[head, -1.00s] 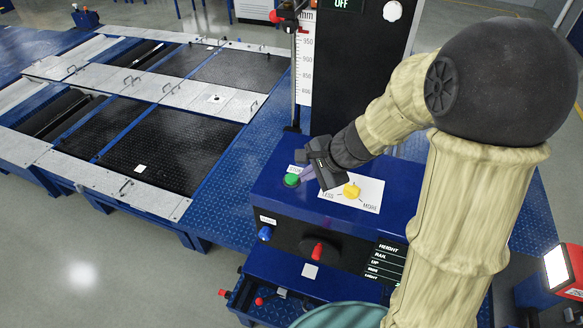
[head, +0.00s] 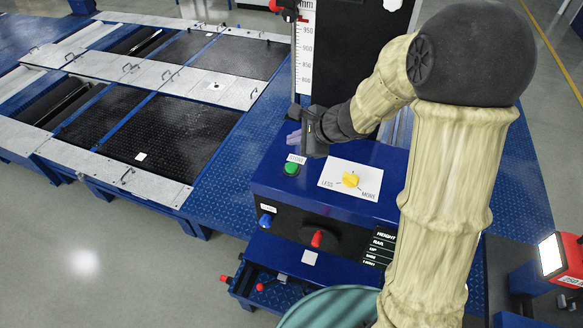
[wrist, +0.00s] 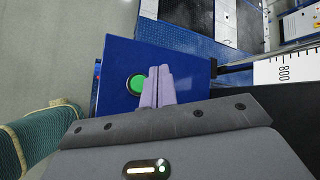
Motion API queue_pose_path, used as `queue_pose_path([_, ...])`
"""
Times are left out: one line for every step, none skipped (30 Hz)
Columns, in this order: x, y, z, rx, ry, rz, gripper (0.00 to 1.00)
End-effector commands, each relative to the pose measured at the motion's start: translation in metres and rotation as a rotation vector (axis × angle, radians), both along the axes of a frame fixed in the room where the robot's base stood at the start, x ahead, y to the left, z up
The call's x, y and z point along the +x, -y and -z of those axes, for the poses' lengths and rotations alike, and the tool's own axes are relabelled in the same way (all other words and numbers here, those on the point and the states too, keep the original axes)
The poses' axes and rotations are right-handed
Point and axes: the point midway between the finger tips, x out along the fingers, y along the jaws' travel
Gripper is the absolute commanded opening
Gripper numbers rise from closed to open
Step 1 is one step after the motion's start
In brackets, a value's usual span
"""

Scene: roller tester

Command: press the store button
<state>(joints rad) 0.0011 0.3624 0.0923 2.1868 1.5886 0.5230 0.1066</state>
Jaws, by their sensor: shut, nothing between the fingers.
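The green round button (head: 291,169) sits on the blue top of the control box (head: 333,202), with a small white label (head: 296,158) just behind it. It also shows in the wrist view (wrist: 136,84), partly beside my fingers. My gripper (head: 292,139) is shut and empty, with its pale purple fingers together. In the head view it is behind and above the button, with a gap between them. In the wrist view the fingertips (wrist: 159,74) overlap the right edge of the button, but no contact shows.
A yellow knob (head: 350,180) on a white LESS/MORE plate is right of the button. A blue knob (head: 265,220) and a red knob (head: 317,239) are on the box front. A height scale (head: 305,60) and dark column stand behind.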

Motion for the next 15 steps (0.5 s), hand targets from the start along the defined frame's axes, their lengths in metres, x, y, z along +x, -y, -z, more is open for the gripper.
queue_pose_path([0.0,0.0,0.012,0.0,-0.002,0.0,0.0])
queue_pose_path([0.0,0.0,0.016,0.0,-0.002,0.0,0.0])
queue_pose_path([0.0,0.0,0.021,0.0,-0.002,-0.001,0.0])
queue_pose_path([0.0,0.0,0.024,0.0,-0.002,0.0,0.0])
queue_pose_path([0.0,0.0,0.028,0.0,-0.003,0.0,0.0])
queue_pose_path([0.0,0.0,0.033,0.0,-0.002,0.0,0.0])
queue_pose_path([0.0,0.0,0.036,0.0,-0.002,-0.001,0.0])
queue_pose_path([0.0,0.0,0.04,0.0,-0.002,-0.001,0.0])
queue_pose_path([0.0,0.0,0.044,0.0,-0.002,0.0,0.0])
queue_pose_path([0.0,0.0,0.048,0.0,-0.001,0.0,0.0])
queue_pose_path([0.0,0.0,0.051,0.0,0.001,-0.001,0.0])
queue_pose_path([0.0,0.0,0.055,0.0,0.001,-0.001,0.0])
queue_pose_path([0.0,0.0,0.058,0.0,0.0,0.0,0.0])
queue_pose_path([0.0,0.0,0.06,0.0,0.0,0.0,0.0])
queue_pose_path([0.0,0.0,0.063,0.0,0.001,-0.001,0.0])
